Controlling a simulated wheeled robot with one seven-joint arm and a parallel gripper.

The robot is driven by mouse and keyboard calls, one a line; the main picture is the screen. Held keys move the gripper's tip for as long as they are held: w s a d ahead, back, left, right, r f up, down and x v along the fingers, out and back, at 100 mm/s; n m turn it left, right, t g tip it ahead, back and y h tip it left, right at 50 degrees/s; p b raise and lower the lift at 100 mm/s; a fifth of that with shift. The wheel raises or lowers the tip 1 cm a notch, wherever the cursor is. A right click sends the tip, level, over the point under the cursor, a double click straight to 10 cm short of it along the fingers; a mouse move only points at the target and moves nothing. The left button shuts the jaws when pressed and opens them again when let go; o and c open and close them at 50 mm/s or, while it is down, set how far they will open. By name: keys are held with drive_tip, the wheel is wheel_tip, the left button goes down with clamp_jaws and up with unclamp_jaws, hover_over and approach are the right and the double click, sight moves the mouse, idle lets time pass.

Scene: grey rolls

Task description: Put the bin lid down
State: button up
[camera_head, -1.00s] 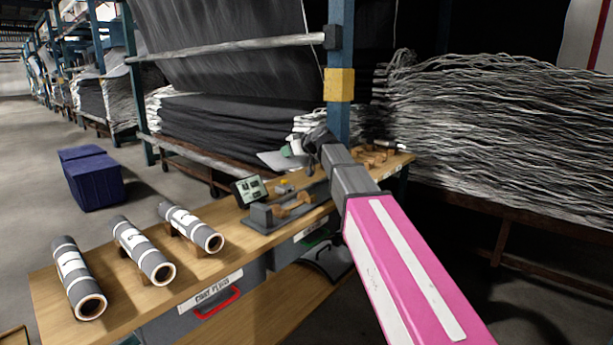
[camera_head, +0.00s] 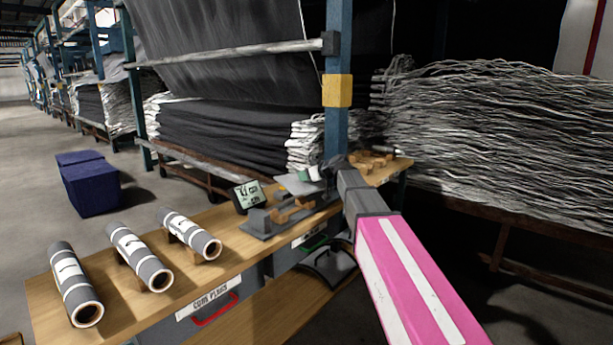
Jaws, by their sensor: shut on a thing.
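The bin lid (camera_head: 296,186) looks like a thin, flat light-grey plate. It is at the far part of the wooden bench (camera_head: 235,222), just behind the small grey stand. My gripper (camera_head: 314,174) is at the end of my pink and grey arm, at the lid's right side, and is shut on it. A small green part shows by the fingers. My wrist hides part of the grip. I cannot tell whether the lid touches anything beneath it.
A grey stand (camera_head: 265,227) with wooden cradles and a small display (camera_head: 249,196) are in front of the lid. Wooden blocks (camera_head: 372,162) lie beyond. Grey rolls (camera_head: 75,285) lie at left. A bin with a red handle (camera_head: 216,309) sits under the bench top. A blue rack post (camera_head: 338,120) rises behind.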

drive_tip(key=shift+f, duration=0.55)
drive_tip(key=o, duration=1)
drive_tip(key=shift+r, duration=0.1)
